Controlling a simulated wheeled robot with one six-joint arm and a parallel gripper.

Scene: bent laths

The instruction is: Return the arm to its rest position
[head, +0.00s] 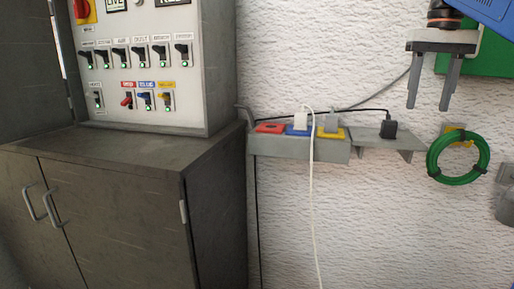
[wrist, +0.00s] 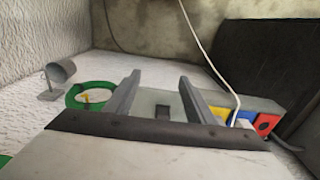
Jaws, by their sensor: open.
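My gripper (head: 428,106) hangs at the upper right of the head view, fingers pointing down, in front of the white wall. It is open with nothing between its fingers. It is above and to the right of the small shelf (head: 378,143), on which a black plug (head: 388,129) sits. Part of my arm shows at the top right corner of the head view.
A socket strip (head: 300,148) has red, blue and yellow sockets; a white plug (head: 300,121) with a hanging white cable is at the blue one. A green cable coil (head: 458,178) hangs at right. A grey cabinet (head: 110,200) and switch panel (head: 150,75) stand left.

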